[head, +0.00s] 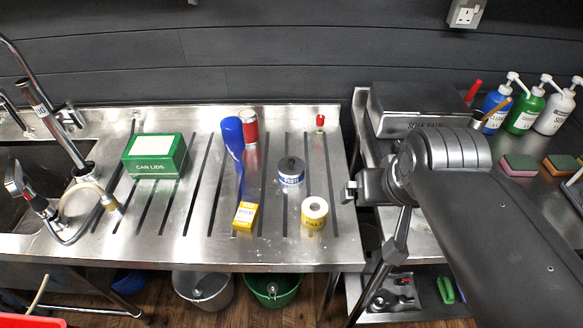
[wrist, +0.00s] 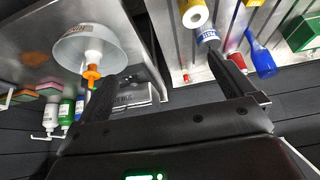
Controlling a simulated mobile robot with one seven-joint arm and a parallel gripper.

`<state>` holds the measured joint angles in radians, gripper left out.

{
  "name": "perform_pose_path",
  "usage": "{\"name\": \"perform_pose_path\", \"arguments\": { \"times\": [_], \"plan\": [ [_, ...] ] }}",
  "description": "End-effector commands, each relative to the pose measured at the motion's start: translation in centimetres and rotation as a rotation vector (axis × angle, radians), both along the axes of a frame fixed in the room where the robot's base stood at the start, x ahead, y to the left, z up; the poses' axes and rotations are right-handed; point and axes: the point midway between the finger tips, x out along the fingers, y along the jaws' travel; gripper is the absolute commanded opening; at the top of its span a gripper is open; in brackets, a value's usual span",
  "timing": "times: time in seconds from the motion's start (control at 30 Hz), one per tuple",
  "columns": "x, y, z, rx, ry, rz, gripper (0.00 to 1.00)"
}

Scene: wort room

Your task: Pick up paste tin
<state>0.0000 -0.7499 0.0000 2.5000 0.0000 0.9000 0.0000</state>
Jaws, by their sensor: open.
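The paste tin (head: 291,173) is a short white cylinder with a blue label band and a dark top. It stands upright on the ribbed steel drainer, right of centre in the head view. In the wrist view the tin (wrist: 207,34) shows at the top, just beyond the tip of the right finger. My gripper (head: 351,191) is at the drainer's right edge, to the right of the tin and apart from it. In the wrist view my gripper (wrist: 163,68) has its two black fingers wide apart with nothing held between them.
A yellow-labelled tin (head: 314,213) stands close in front-right of the paste tin. A yellow box (head: 245,216), blue bottle (head: 233,138), red can (head: 250,128) and green can-lids box (head: 155,155) share the drainer. A grey bowl-shaped thing (wrist: 72,52) shows in the wrist view.

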Motion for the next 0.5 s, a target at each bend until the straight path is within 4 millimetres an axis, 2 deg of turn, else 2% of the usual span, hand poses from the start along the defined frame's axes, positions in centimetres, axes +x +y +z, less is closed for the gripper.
{"name": "perform_pose_path", "arguments": {
  "times": [0.27, 0.37, 0.5],
  "plan": [
    [0.2, 0.1, 0.1, -0.001, 0.003, 0.003, 0.98],
    [1.2, 0.3, 0.3, -0.004, 0.020, 0.016, 0.98],
    [4.0, 1.0, 0.8, -0.015, 0.067, 0.053, 0.98]
  ]
}}
